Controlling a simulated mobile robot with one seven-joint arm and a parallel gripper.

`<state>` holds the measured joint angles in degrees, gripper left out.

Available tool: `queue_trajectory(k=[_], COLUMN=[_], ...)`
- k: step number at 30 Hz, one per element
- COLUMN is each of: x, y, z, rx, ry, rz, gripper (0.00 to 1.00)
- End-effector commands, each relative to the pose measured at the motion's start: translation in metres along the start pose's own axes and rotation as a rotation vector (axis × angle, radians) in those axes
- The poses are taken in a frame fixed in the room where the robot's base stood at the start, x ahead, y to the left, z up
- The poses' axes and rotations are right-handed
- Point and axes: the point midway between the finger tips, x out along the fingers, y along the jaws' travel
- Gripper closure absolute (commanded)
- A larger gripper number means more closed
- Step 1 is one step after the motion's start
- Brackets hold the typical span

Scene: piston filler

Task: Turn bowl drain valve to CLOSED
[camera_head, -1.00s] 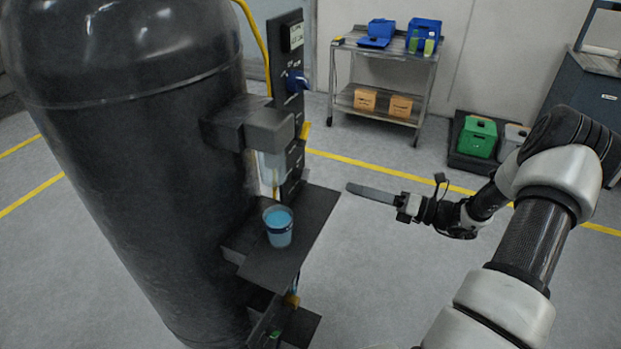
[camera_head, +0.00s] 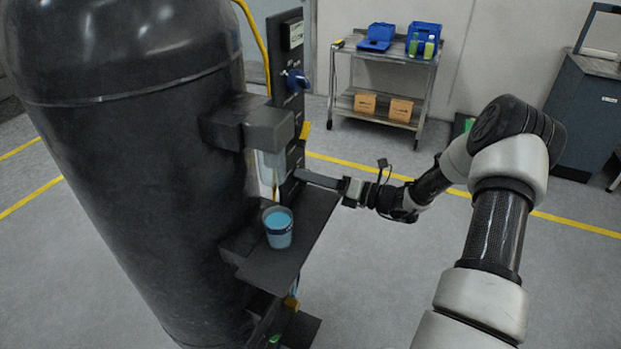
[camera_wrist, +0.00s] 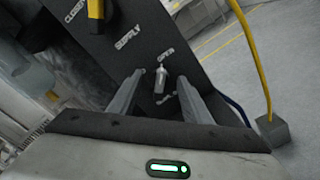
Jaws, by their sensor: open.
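My gripper (camera_head: 302,175) is just right of the dark control panel, above the shelf's far end. In the wrist view its two fingers (camera_wrist: 160,76) are apart and point at the panel (camera_wrist: 140,45). A small pale grey lever (camera_wrist: 160,81) shows between the fingertips, near the word OPEN. I cannot tell whether the fingers touch it, and no label naming the bowl drain valve is readable. A yellow handle (camera_wrist: 96,10) sits by the words CLOSED and SUPPLY. In the head view a blue knob (camera_head: 297,82) is higher on the panel.
The large black tank (camera_head: 150,180) fills the left. A yellow hose (camera_wrist: 250,55) runs beside the panel. Open floor lies right; a cart (camera_head: 385,85) stands behind.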

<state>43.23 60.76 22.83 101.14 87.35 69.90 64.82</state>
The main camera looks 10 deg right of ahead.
Motion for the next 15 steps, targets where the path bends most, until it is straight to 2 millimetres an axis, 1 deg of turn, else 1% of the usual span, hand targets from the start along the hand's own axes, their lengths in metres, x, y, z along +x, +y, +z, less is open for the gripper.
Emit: queue_trajectory(k=[2,3,5,9,10,15], x=[-0.0001,-0.0002,-0.0002,-0.0004,-0.0004,-0.0005], y=[0.0001,0.0001,0.0001,0.0001,0.0001,0.0001], z=[0.0000,0.0000,-0.0001,-0.0001,-0.0001,-0.0002], rx=[0.000,0.000,0.000,0.000,0.000,-0.008], ry=[0.000,0.000,0.000,0.000,0.000,0.001], rz=[0.000,0.000,0.000,0.000,0.000,0.000], gripper=[0.56,0.59,0.69,0.93,0.96,0.96])
